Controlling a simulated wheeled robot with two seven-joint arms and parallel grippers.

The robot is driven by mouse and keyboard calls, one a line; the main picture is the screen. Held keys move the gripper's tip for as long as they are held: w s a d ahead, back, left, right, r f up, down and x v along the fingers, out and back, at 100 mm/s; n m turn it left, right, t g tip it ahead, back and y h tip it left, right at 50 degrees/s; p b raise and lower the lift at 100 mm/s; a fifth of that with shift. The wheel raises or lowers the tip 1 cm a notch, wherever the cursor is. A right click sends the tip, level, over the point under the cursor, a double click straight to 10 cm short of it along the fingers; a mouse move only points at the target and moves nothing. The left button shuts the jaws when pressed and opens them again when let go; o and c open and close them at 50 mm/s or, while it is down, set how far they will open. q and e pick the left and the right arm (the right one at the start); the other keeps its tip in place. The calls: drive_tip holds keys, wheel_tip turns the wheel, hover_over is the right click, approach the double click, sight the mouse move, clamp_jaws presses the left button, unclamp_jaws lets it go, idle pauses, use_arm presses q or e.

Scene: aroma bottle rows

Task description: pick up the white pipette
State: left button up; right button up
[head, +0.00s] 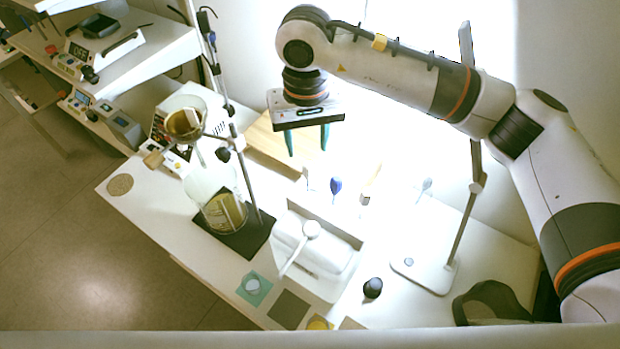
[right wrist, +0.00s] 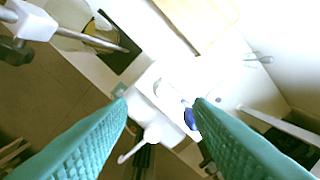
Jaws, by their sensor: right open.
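My right gripper (head: 308,148) points down above the back of the white table, with its two green fingers apart and nothing between them. Its fingers also show in the right wrist view (right wrist: 162,108). A small pale upright item (head: 307,175) below it looks like the white pipette, but glare washes it out. Just to its right stands a blue-topped pipette (head: 336,185), which also shows beside the right finger in the wrist view (right wrist: 189,116). A grey-white bulbed item (head: 425,185) is further right. My left gripper is in neither view.
A white ladle-like piece (head: 311,229) rests over a white tray (head: 345,262). A metal stand with glassware (head: 215,200) is at left, a wooden board (head: 262,140) behind it. A slim post on a white base (head: 425,275) stands at right. A black knob (head: 373,288) is in front.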

sight(308, 163)
drive_tip(key=shift+w+d+f, duration=0.1)
drive_tip(key=shift+f, duration=0.85)
wheel_tip(308, 163, down, 5)
drive_tip(key=shift+r+b, duration=0.1)
drive_tip(key=shift+b, duration=0.45)
drive_tip(key=shift+f, duration=0.6)
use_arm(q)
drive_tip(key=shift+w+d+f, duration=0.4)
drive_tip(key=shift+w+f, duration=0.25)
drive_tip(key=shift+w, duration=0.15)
use_arm(e)
drive_tip(key=shift+c, duration=0.5)
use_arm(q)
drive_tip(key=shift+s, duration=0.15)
use_arm(e)
drive_tip(key=c, duration=0.6)
